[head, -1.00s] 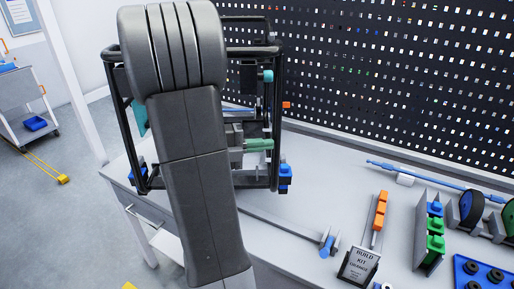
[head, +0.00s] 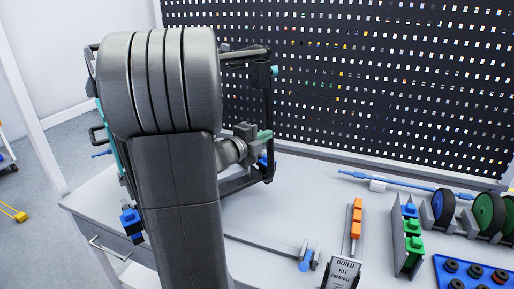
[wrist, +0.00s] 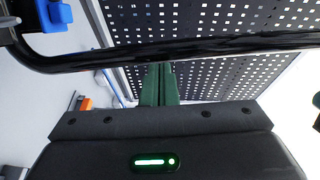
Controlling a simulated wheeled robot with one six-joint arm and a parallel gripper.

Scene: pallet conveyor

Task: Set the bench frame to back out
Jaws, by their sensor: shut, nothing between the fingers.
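The bench frame (head: 240,187), a black tubular frame with teal and blue fittings, stands on the left part of the bench. My arm hides much of its middle. A blue fitting (head: 130,219) shows low at its left corner. My gripper (head: 266,135) has green fingers and is beside the frame's right-hand upright; I cannot tell whether they touch. In the wrist view the green fingers (wrist: 160,84) are together and empty. A black frame tube (wrist: 200,47) crosses the picture beyond them, with a blue fitting (wrist: 54,15) at upper left.
A dark perforated panel (head: 400,80) stands behind the bench. On the bench's right are a build-kit sign (head: 345,272), orange blocks (head: 356,218), a rack with green and blue blocks (head: 412,235), wheels (head: 488,212) and a blue tray (head: 475,275). The bench front centre holds a grey rod (head: 262,243).

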